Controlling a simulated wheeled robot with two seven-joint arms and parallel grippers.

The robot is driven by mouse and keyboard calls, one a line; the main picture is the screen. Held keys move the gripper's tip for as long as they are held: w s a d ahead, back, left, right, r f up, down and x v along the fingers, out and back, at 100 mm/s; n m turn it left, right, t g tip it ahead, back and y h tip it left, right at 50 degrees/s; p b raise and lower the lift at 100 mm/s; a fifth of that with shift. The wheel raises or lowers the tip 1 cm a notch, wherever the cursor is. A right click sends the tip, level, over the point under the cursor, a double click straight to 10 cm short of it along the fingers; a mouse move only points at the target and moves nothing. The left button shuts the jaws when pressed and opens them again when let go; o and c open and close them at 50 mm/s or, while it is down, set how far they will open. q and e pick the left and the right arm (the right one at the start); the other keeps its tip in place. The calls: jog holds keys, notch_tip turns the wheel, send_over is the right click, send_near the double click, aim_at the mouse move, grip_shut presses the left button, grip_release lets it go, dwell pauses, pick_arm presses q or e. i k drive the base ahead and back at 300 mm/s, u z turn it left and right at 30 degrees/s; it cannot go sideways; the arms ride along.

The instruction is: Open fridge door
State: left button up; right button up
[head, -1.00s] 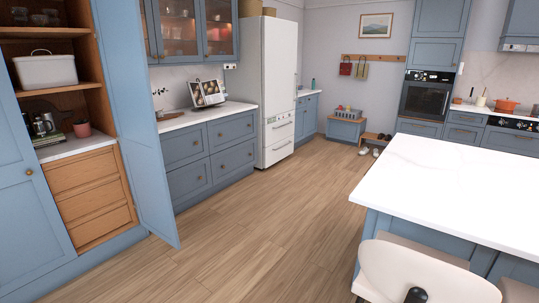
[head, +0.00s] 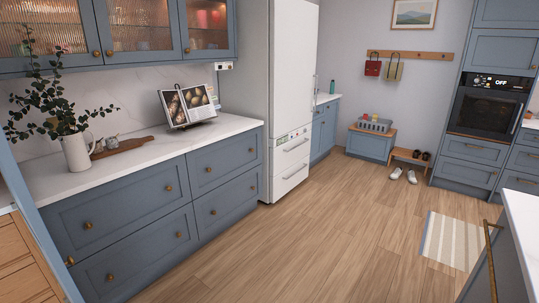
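The white fridge (head: 296,75) stands at the centre back, at the far end of the blue counter run. Its tall upper door appears shut. Below it are white drawers with horizontal handles (head: 295,145). A thin vertical handle (head: 315,92) shows at the door's right edge. The fridge is some way ahead of me, with open floor in front. Neither of my grippers is in view.
The blue drawer counter (head: 150,212) lines the left, bearing a plant in a jug (head: 77,152) and an open book (head: 188,106). The island edge (head: 522,225) is at the right. A striped rug (head: 452,240) lies near it. The wooden floor (head: 330,235) between is clear.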

aim_at(294, 24)
jog(key=z, duration=0.2)
jog(key=i, duration=2.8)
jog(key=z, duration=0.6)
jog(key=i, duration=2.35)
jog(key=z, duration=0.6)
jog(key=i, duration=0.8)
